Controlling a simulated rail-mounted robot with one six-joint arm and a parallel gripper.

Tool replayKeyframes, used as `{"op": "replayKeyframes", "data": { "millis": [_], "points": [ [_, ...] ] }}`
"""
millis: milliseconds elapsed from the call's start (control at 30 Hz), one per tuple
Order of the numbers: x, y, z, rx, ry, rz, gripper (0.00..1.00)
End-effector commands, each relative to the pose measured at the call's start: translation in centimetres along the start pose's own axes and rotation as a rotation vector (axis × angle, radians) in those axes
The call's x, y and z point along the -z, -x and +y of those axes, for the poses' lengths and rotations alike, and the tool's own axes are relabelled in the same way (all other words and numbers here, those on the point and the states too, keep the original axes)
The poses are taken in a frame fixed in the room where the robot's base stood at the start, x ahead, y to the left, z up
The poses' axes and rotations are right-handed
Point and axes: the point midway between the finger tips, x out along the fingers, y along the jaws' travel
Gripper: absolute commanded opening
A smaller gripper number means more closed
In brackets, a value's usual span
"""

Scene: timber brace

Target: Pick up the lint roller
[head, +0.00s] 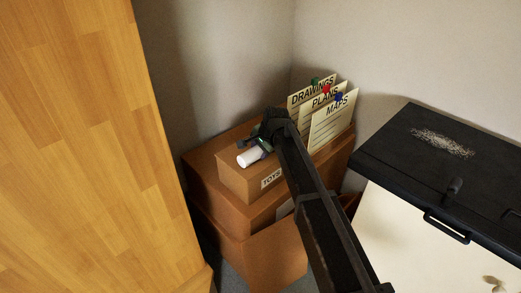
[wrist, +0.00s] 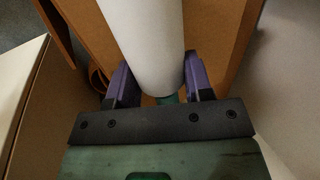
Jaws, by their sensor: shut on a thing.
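The lint roller (head: 250,157) shows as a white cylinder at the top of the stacked boxes in the head view. In the wrist view the white roller (wrist: 145,40) runs from the top edge down between my fingers. My gripper (wrist: 158,78) has its two purple-padded fingers on either side of the roller's lower end and is shut on it. In the head view my gripper (head: 262,146) is partly hidden by my dark arm. I cannot tell whether the roller touches the box under it. A bit of green shows just below the roller's end.
The roller is over a brown box labelled TOYS (head: 235,178), stacked on larger boxes (head: 215,197). Cards marked DRAWINGS, PLANS and MAPS (head: 331,125) stand close behind my gripper. A wooden panel (head: 90,150) rises at left; a black-lidded chest (head: 400,150) is at right.

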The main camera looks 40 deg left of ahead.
Motion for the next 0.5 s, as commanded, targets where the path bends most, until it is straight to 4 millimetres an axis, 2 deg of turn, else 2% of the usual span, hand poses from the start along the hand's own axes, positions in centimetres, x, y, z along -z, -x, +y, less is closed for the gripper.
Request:
{"op": "replayKeyframes", "data": {
  "millis": [33, 167, 400, 500],
  "points": [
    [0.0, 1.2, -0.5, 0.0, 0.0, 0.0, 0.21],
    [0.0, 4.0, -1.7, 0.0, 0.0, 0.0, 0.21],
    [0.0, 12.3, -5.1, 0.0, 0.0, 0.0, 0.21],
    [0.0, 15.1, -6.3, 0.0, 0.0, 0.0, 0.21]
  ]
}}
